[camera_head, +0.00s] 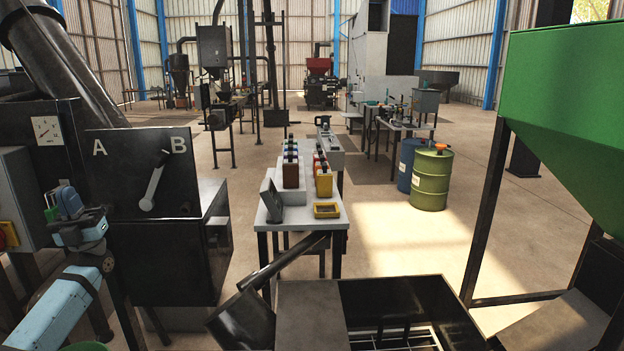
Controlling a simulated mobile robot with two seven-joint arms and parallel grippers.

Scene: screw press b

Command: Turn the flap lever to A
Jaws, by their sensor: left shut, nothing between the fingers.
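The flap lever (153,183) is a light grey handle on a black panel (115,172) at the left. The panel bears a white letter A (99,148) on its left and a white letter B (179,145) on its right. The lever leans up and to the right, its upper end just below B. My left gripper (62,203) is shut and empty, left of and a little below the lever, apart from it in the picture. My right gripper is not in view.
A dial gauge (46,130) sits left of the panel, above my left gripper. A thick dark pipe (62,62) rises behind the panel. A narrow table (290,212) with bottles stands to the right. A green hopper (570,100) fills the right side.

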